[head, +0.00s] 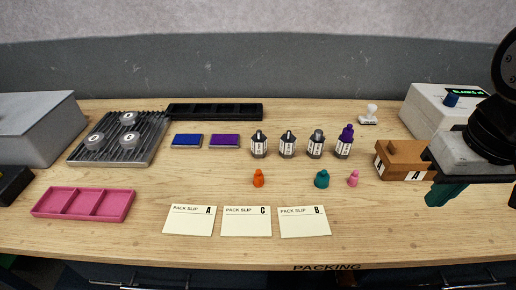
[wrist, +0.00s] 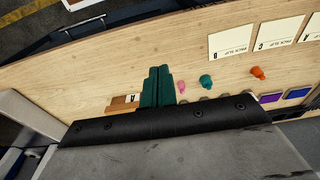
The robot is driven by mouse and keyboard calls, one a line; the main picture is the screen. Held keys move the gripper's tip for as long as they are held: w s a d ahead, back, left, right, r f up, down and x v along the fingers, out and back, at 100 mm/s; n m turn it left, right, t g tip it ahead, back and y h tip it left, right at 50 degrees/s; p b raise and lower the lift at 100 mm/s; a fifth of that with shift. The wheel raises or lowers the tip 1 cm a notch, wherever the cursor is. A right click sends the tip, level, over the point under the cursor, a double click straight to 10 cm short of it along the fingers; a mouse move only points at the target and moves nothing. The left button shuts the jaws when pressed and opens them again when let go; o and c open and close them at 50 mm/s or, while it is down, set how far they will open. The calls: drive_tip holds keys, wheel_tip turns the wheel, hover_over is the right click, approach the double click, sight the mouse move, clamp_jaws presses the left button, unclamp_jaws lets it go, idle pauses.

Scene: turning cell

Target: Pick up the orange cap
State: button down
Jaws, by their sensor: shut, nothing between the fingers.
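The orange cap (head: 258,178) stands on the wooden bench in the head view, in front of the row of bottles and behind the pack slips. In the wrist view the orange cap (wrist: 257,73) lies at the right, well away from the fingers. My gripper (wrist: 158,72) has green fingers pressed together with nothing between them. In the head view my gripper (head: 440,194) is at the right, over the bench near the brown box. It is far to the right of the orange cap and touches nothing that I can see.
A teal cap (head: 321,179) and a pink cap (head: 353,178) stand right of the orange one. Several bottles (head: 287,146) stand behind. Pack slips (head: 246,221) lie in front. A brown box (head: 402,160) is beside my gripper. A pink tray (head: 84,203) is at left.

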idle(0.3)
drive_tip(key=c, duration=1.5)
unclamp_jaws()
drive_tip(key=shift+a, duration=0.15)
drive_tip(key=o, duration=0.4)
drive_tip(key=shift+w+a+f+n+g, duration=0.3)
drive_tip(key=shift+a+f, duration=0.05)
drive_tip(key=shift+a, duration=0.15)
drive_tip(key=shift+w+a+f+n+g, duration=0.3)
drive_tip(key=shift+a, duration=0.2)
drive_tip(key=n, duration=0.8)
hover_over(259, 171)
drive_tip(key=f, duration=0.7)
drive_tip(key=shift+w, duration=0.2)
drive_tip(key=shift+s+f, duration=0.15)
drive_tip(key=shift+f, duration=3.65)
